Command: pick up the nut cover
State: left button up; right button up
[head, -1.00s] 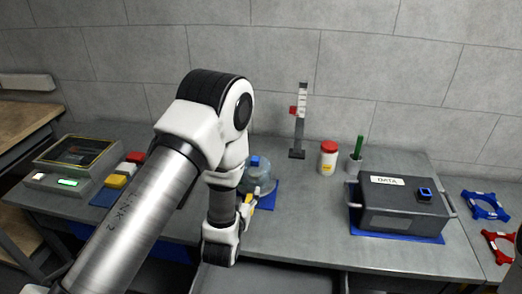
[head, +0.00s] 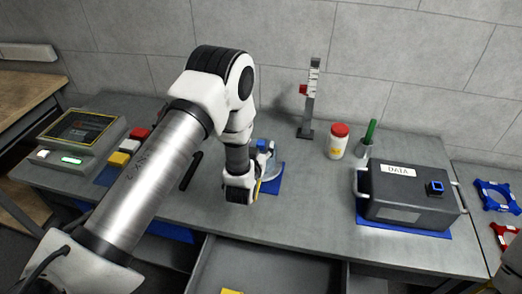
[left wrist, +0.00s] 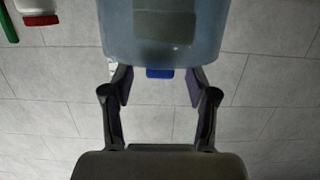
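The likely nut cover is a clear bluish cover with a blue knob (head: 262,145), standing on a blue mat (head: 271,187) near the middle of the bench. My left wrist and hand hide part of it. In the left wrist view, which looks upside down, the clear body (left wrist: 205,35) fills the top and its blue knob (left wrist: 160,73) points down. My left gripper (left wrist: 159,88) is open, one finger on each side of the knob, with gaps showing on both sides. My right gripper is not in view.
A control panel (head: 80,138) is on the left. An open drawer (head: 262,270) juts out in front.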

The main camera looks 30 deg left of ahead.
pick_arm(q)
grip_shut()
